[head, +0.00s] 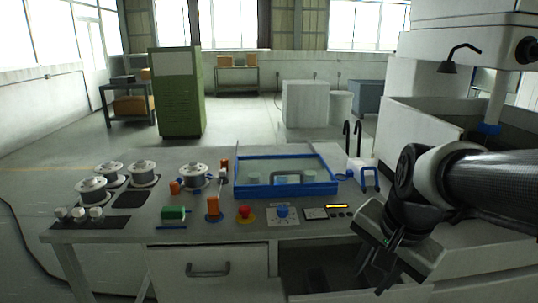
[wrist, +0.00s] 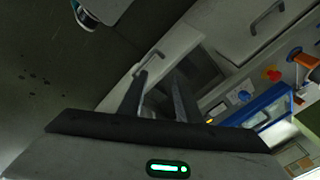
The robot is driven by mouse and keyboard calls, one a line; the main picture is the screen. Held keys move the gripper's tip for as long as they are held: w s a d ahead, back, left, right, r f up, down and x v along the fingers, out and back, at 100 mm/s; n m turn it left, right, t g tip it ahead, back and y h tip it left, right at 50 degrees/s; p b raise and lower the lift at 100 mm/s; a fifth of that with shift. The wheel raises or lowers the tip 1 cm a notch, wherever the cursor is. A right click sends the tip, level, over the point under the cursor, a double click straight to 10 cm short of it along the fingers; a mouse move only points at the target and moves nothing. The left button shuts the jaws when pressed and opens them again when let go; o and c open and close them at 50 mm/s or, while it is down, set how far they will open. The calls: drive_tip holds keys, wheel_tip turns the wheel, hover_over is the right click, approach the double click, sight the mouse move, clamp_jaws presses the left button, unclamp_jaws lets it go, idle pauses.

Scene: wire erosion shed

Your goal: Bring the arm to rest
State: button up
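My gripper (head: 369,280) hangs low at the right of the head view, in front of the bench's front edge and beside the drawer front. In the wrist view its two dark fingers (wrist: 160,85) stand apart with nothing between them, so it is open and empty. My arm reaches in from the right edge of the head view, bent at the wrist with the fingers pointing downward.
The workbench (head: 130,225) bears several wire spools (head: 142,172), a blue-framed glass-lidded box (head: 238,190), a red button (head: 245,211) and a blue knob (head: 283,211). A drawer (head: 225,282) is below. A large machine (head: 420,125) stands right. Floor behind the bench is open.

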drive_tip(key=s+a+r+n+t, duration=0.2)
drive_tip(key=s+a+r+n, duration=0.2)
drive_tip(key=s+a+n, duration=0.45)
wheel_tip(320, 180, up, 15)
drive_tip(key=w+d+n+p, duration=0.1)
drive_tip(key=w+n+p, duration=0.1)
drive_tip(key=p, duration=1.3)
drive_tip(key=shift+d+r, duration=0.2)
drive_tip(key=shift+d, duration=0.2)
